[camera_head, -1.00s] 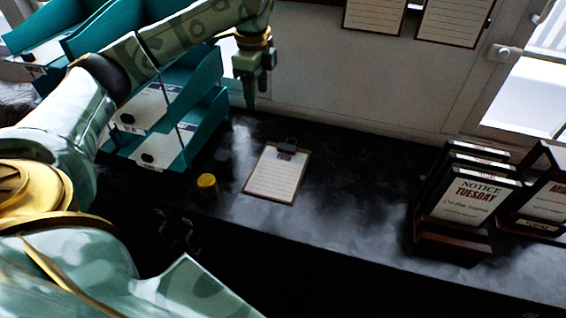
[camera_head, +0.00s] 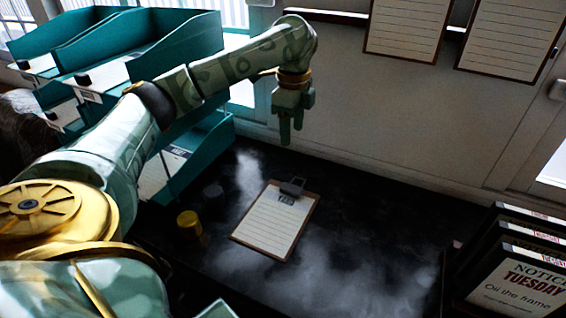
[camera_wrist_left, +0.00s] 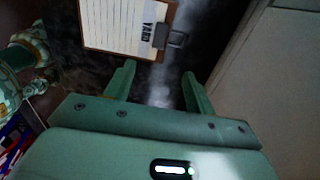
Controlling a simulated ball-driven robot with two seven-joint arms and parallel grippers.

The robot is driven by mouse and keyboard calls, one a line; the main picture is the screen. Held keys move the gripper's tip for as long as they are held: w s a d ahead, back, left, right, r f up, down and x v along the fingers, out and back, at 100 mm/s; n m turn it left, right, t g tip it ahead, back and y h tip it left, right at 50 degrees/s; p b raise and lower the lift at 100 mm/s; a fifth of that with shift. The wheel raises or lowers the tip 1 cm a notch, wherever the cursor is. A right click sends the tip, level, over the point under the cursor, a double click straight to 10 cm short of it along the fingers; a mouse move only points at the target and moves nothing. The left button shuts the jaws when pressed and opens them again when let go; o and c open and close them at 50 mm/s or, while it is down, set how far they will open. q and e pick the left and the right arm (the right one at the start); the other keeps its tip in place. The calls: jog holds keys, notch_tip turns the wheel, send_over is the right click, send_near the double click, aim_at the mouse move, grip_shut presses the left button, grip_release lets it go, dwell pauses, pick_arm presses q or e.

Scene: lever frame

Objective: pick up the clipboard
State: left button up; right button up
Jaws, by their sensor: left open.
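The clipboard (camera_head: 272,224) lies flat on the dark tabletop, a brown board with a lined white sheet and a dark clip at its far end. It shows in the left wrist view (camera_wrist_left: 112,24) at the top, with its clip and a printed label towards the fingers. My left gripper (camera_head: 291,138) points down above the table, above and beyond the clip end in the head view. Its fingers (camera_wrist_left: 158,74) are apart with nothing between them, and the clipboard is clear of them. My right gripper is not in view.
Teal trays (camera_head: 190,165) stand left of the clipboard, near my left arm. A small yellow cylinder (camera_head: 188,222) stands just left of it. Framed notices (camera_head: 515,283) stand at the right. The wall (camera_head: 400,115) with hung lined boards (camera_head: 408,28) rises behind. The table right of the clipboard is clear.

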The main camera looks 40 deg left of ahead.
pick_arm(q)
notch_tip(320, 180, down, 3)
jog(key=b, duration=0.7)
send_over(292, 188)
notch_tip(292, 188, down, 10)
jog(key=shift+a+f, duration=0.1)
notch_tip(292, 188, down, 5)
jog(key=b, duration=0.3)
jog(key=shift+f, duration=0.15)
jog(key=c, duration=1)
